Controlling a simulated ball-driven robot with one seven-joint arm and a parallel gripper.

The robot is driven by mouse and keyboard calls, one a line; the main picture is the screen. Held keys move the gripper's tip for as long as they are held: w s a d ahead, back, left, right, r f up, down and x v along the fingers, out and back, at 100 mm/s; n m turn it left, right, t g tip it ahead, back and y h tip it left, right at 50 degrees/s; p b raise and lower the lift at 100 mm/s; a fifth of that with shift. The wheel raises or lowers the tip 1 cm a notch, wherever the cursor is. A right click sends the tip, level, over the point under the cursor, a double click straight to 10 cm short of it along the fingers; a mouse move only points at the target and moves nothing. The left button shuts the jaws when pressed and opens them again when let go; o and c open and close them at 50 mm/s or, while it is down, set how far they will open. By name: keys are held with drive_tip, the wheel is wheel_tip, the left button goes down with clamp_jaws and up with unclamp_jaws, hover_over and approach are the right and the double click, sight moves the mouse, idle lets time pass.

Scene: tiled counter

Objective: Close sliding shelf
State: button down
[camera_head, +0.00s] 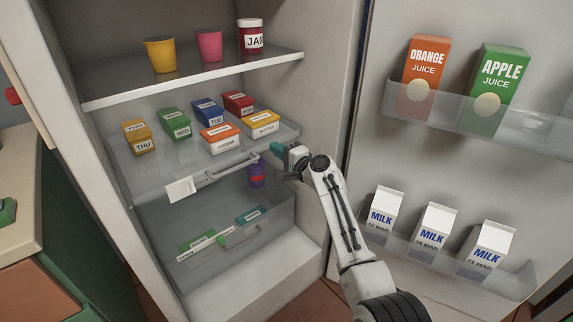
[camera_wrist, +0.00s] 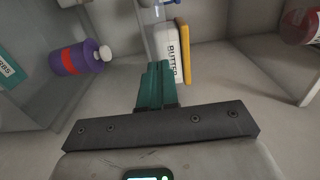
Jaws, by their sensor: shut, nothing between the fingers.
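The sliding shelf (camera_head: 150,178) is a clear glass tray in the middle of the open fridge, with a pale front rail and a white tag (camera_head: 183,189) on it. It carries several small boxes, among them a yellow butter box (camera_head: 260,124), which also shows in the wrist view (camera_wrist: 166,55). My gripper (camera_head: 277,150) has teal fingers, shut and empty, at the right end of the shelf's front rail. In the wrist view the fingers (camera_wrist: 155,82) point at the shelf edge beside the butter; I cannot tell whether they touch it.
Below is a clear drawer (camera_head: 215,225) with a purple container (camera_head: 257,174) and green packs. A fixed upper shelf (camera_head: 190,78) holds cups and a jam jar. The open door at right has racks with juice (camera_head: 425,75) and milk cartons (camera_head: 433,228).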

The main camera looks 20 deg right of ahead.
drive_tip(key=shift+w+a+r+b, duration=0.15)
drive_tip(key=shift+w, duration=0.35)
drive_tip(key=shift+w+a+r+b, duration=0.1)
drive_tip(key=shift+w+a+b, duration=0.05)
drive_tip(key=shift+w, duration=0.3)
drive_tip(key=shift+r, duration=0.1)
